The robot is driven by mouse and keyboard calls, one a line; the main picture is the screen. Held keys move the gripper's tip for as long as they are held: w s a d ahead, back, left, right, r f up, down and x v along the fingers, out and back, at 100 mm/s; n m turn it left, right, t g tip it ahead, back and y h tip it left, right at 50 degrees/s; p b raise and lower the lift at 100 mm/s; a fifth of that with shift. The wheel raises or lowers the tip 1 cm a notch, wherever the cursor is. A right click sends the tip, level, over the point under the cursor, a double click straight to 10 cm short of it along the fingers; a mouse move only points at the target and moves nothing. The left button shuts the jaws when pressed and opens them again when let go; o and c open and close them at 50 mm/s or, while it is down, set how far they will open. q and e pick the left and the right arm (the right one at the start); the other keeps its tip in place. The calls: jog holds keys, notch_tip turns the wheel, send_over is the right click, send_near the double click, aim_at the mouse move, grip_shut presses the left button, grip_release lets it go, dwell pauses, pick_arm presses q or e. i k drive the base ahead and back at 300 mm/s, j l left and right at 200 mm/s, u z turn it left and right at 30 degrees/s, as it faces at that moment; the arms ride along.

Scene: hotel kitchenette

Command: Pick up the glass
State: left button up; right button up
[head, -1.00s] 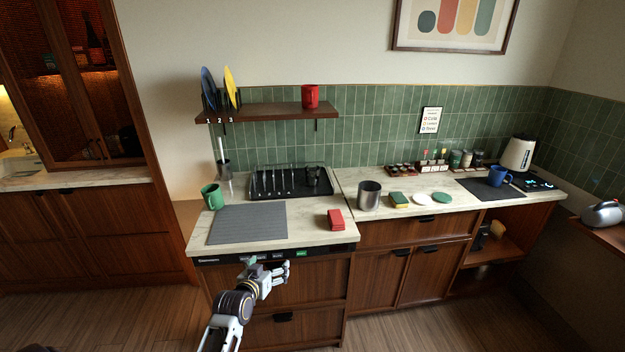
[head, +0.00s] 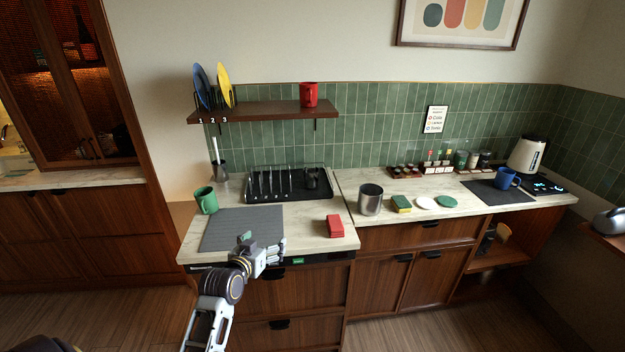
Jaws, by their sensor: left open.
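A small dark, see-through cup shape, which looks like the glass (head: 312,178), stands at the right end of the black dish rack (head: 262,196) on the left counter. Its details are too small to tell. My left gripper (head: 264,245) is open and empty at the counter's front edge, by the front right part of the grey mat (head: 225,232). It is well in front of the rack and apart from the glass. My right gripper is not in view.
A green mug (head: 206,200) stands left of the rack. A red block (head: 335,226) lies right of the mat. A steel canister (head: 370,200) and a sponge (head: 401,204) stand farther right. A shelf (head: 270,111) with plates and a red mug (head: 308,95) hangs above. The mat is bare.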

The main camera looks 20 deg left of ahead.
aim_at(311, 178)
jog(key=i+j, duration=0.15)
jog(key=i, duration=0.45)
jog(key=i+j, duration=0.15)
jog(key=i, duration=0.5)
